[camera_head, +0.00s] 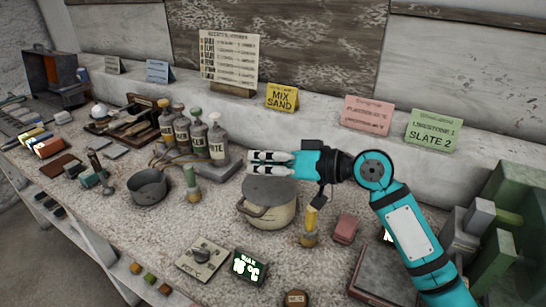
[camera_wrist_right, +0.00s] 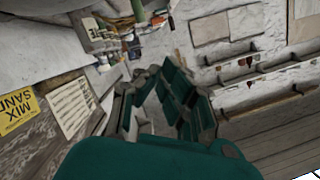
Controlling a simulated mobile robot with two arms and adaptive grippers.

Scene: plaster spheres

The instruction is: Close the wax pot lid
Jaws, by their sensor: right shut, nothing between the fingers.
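The wax pot (camera_head: 266,220) is a cream round pot with a handle at its front, standing near the middle of the bench in the head view. Its dark grey lid (camera_head: 270,190) lies over the pot's top; I cannot tell whether it sits fully flat on the rim. My right gripper (camera_head: 250,162) is shut and empty, with its pale fingers pointing left, just above the lid's back edge. Whether the fingers touch the lid is unclear. The wrist view shows the gripper's dark teal parts, but neither pot nor lid. My left gripper is not in view.
A grey saucepan (camera_head: 149,186) and several bottles (camera_head: 200,138) stand left of the pot. A yellow-handled tool (camera_head: 310,226) and a pink block (camera_head: 345,229) are close on its right. A green temperature display (camera_head: 247,267) and a switch plate (camera_head: 204,258) lie in front.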

